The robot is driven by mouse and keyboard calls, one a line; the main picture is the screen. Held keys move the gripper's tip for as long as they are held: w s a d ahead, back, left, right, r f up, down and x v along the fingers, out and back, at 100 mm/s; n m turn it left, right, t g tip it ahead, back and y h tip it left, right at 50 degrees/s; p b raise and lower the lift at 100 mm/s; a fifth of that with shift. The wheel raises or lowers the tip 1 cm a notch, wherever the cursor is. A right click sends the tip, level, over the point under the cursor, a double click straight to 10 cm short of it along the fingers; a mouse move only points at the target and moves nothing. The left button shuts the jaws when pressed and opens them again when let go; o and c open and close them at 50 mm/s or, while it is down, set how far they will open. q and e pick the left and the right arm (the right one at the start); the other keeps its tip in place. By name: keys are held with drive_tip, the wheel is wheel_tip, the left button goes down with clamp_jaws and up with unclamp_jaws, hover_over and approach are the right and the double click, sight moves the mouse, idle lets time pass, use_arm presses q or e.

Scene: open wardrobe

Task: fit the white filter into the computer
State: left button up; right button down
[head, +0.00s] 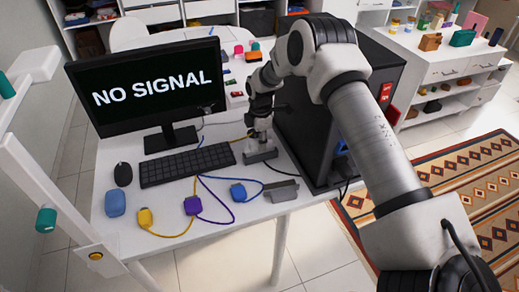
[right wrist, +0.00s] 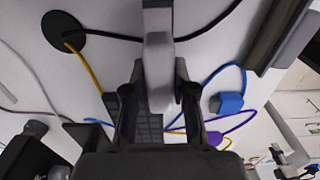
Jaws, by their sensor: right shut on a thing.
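My right gripper (head: 259,138) reaches down to the table beside the computer. It is shut on a pale grey-white block, which I take for the white filter (head: 260,156). In the right wrist view the filter (right wrist: 158,75) stands between the two fingers of my right gripper (right wrist: 158,100). The computer (head: 308,120) is a black case on the table just right of the filter, partly hidden behind my right arm. The filter is apart from it, and I cannot tell whether it touches the table. My left gripper is not in view.
A keyboard (head: 187,165), a black mouse (head: 123,174) and a monitor (head: 150,85) occupy the left side.

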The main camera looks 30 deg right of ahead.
drive_tip(key=shift+r+p, duration=0.5)
drive_tip(key=shift+r, duration=0.45)
idle(0.5)
drive_tip(key=shift+r+p, duration=1.3)
drive_tip(key=shift+r, duration=0.75)
drive_tip(key=shift+s+f, duration=0.1)
drive_tip(key=shift+f, duration=0.05)
